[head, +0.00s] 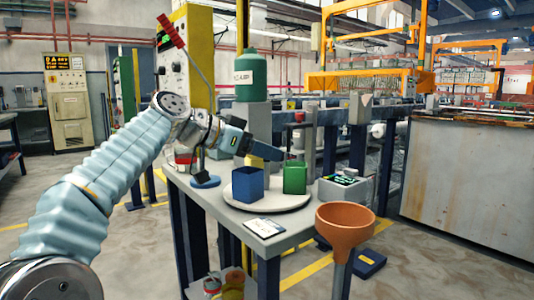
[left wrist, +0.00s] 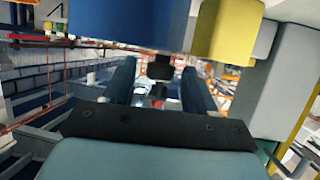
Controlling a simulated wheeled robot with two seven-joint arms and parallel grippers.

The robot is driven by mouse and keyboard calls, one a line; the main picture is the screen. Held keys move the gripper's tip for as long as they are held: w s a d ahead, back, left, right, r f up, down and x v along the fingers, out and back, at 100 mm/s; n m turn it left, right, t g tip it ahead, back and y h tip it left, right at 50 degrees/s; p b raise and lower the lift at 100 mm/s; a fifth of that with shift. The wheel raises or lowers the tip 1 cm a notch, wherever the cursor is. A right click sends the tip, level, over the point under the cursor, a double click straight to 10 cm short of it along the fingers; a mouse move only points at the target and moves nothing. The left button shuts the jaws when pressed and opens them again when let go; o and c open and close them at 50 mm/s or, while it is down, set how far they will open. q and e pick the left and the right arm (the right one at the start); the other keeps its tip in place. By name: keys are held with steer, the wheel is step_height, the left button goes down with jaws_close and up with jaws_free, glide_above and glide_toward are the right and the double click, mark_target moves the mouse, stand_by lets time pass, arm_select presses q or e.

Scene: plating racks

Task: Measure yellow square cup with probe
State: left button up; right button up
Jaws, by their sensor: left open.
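My left gripper (head: 274,153) reaches in from the left above the round white turntable (head: 268,205). It is open, and nothing is clearly held between its fingers in the left wrist view (left wrist: 159,88). A dark object (left wrist: 159,68) shows beyond that gap; I cannot tell if it is the probe. The yellow cup (head: 256,163) is mostly hidden behind the gripper and the blue square cup (head: 248,185). Its yellow side shows in the left wrist view (left wrist: 228,32), beside the blue cup (left wrist: 130,22). A green square cup (head: 295,179) stands right of the blue one. My right gripper is out of view.
A grey meter box (head: 343,188) with a green display stands right of the turntable. A white card (head: 263,228) lies at the table's front. An orange funnel (head: 345,230) stands before the table. A green bottle (head: 250,76) stands on a grey post behind.

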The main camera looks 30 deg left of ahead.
arm_select(q)
steer(key=shift+w+d+f, duration=0.3)
steer(key=shift+w+d, duration=0.05)
steer(key=shift+w, duration=0.2)
jaws_close()
